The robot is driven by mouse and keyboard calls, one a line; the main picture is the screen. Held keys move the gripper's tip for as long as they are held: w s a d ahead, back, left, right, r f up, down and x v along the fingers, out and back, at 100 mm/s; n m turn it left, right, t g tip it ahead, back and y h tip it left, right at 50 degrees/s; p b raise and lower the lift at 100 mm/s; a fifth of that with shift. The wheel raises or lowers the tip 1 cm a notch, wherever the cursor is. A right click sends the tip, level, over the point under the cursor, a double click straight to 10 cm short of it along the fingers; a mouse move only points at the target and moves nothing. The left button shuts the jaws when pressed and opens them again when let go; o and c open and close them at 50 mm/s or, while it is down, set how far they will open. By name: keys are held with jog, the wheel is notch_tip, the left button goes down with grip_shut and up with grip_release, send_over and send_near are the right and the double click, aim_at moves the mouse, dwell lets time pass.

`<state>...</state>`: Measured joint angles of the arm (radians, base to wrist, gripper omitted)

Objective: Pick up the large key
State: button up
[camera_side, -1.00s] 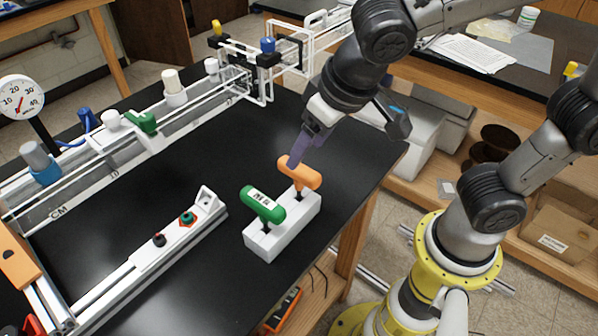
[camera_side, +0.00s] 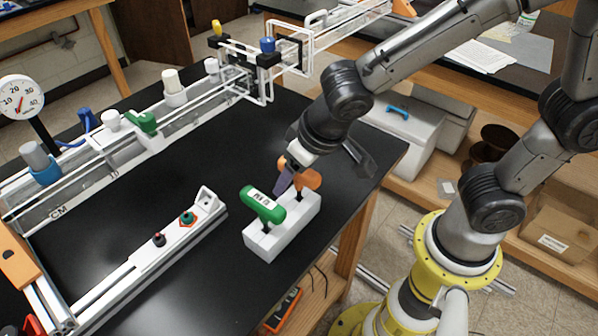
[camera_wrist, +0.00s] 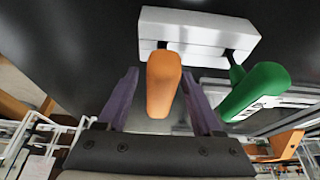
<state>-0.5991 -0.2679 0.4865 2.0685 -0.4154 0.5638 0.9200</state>
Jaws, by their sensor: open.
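Two T-handled keys stand upright in a white block (camera_side: 262,243) near the table's right edge. One has an orange handle (camera_side: 311,179), the other a green handle (camera_side: 262,204) with a white label. I cannot tell for certain which is the large key. My gripper (camera_side: 284,182) is open at the orange handle and hides part of it in the side view. In the wrist view, the orange handle (camera_wrist: 163,84) lies between my two purple fingers (camera_wrist: 160,100), with gaps on both sides. The green handle (camera_wrist: 256,91) is outside the right finger.
A white rail with a red and a green knob (camera_side: 187,217) lies left of the block. A long extrusion frame (camera_side: 110,150) with a dial gauge (camera_side: 20,101) runs along the table's far left side. The black tabletop (camera_side: 130,215) between them is clear.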

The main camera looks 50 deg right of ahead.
grip_shut()
jog(key=shift+r, duration=0.1)
notch_tip(320, 180, up, 10)
dwell(0.7)
jog(key=c, duration=0.7)
grip_release()
jog(key=shift+c, duration=0.2)
grip_shut()
